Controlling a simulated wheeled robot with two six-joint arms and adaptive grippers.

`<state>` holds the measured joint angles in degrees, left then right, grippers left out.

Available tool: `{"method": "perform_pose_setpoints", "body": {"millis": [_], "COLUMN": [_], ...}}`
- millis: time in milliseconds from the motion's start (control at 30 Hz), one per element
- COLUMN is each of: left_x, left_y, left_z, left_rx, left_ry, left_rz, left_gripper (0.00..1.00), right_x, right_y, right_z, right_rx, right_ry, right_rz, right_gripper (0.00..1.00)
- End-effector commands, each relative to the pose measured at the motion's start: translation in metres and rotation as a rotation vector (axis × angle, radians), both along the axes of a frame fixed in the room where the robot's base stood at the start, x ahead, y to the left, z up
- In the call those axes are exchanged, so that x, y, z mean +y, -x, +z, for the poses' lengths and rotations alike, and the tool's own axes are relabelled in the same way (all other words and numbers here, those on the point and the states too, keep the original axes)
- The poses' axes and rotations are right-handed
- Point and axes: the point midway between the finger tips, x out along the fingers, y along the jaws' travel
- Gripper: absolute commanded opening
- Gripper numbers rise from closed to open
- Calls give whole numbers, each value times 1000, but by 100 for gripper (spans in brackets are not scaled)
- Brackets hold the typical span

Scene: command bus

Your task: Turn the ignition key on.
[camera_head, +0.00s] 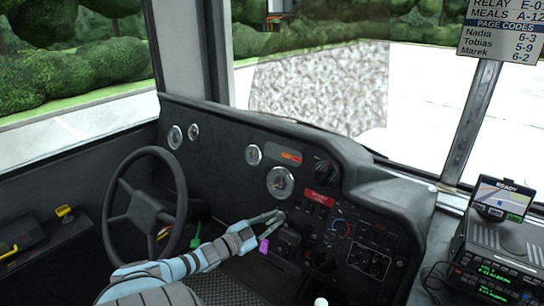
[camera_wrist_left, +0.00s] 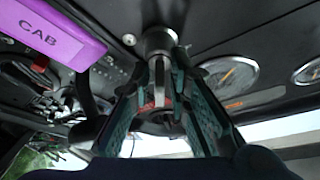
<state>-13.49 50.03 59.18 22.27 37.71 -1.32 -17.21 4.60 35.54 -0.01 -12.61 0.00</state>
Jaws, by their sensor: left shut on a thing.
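My left gripper (camera_head: 277,220) reaches in from the left to the dashboard, right of the steering wheel (camera_head: 146,210). In the left wrist view, its teal fingers (camera_wrist_left: 160,88) are shut on the grey ignition key (camera_wrist_left: 159,78). The key points into the round metal ignition lock (camera_wrist_left: 157,42) on the panel. The fingers hide part of the key, and its exact turn angle is hard to tell. A purple tag marked CAB (camera_wrist_left: 62,32) hangs beside the fingers; it also shows below the gripper in the head view (camera_head: 264,246). My right gripper is out of view.
The dashboard (camera_head: 225,130) carries round gauges, a black knob (camera_head: 326,173) and several switches close to the gripper's right. The windshield is beyond.

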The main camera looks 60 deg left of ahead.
Motion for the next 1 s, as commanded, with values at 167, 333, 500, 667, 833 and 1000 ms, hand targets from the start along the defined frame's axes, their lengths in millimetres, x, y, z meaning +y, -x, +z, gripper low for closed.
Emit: {"method": "perform_pose_setpoints", "body": {"millis": [167, 333, 500, 667, 833, 1000], "left_x": [0, -1, -1, -3, -8, -10], "left_y": [1, 0, 3, 30, 79, 113], "left_z": [-2, -2, -1, -3, -3, -2], "left_rx": [5, 4, 3, 9, 10, 7], "left_ry": [0, 0, 0, 1, 1, 1], "left_rz": [1, 0, -1, -3, -3, 0], "left_gripper": [26, 26, 26, 26, 26, 26], "right_x": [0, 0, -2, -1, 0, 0], "right_y": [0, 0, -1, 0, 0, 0], "right_z": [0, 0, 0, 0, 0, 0], "right_rx": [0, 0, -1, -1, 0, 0], "right_ry": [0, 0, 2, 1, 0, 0], "right_rz": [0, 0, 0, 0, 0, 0], "right_gripper": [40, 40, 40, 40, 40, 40]}}
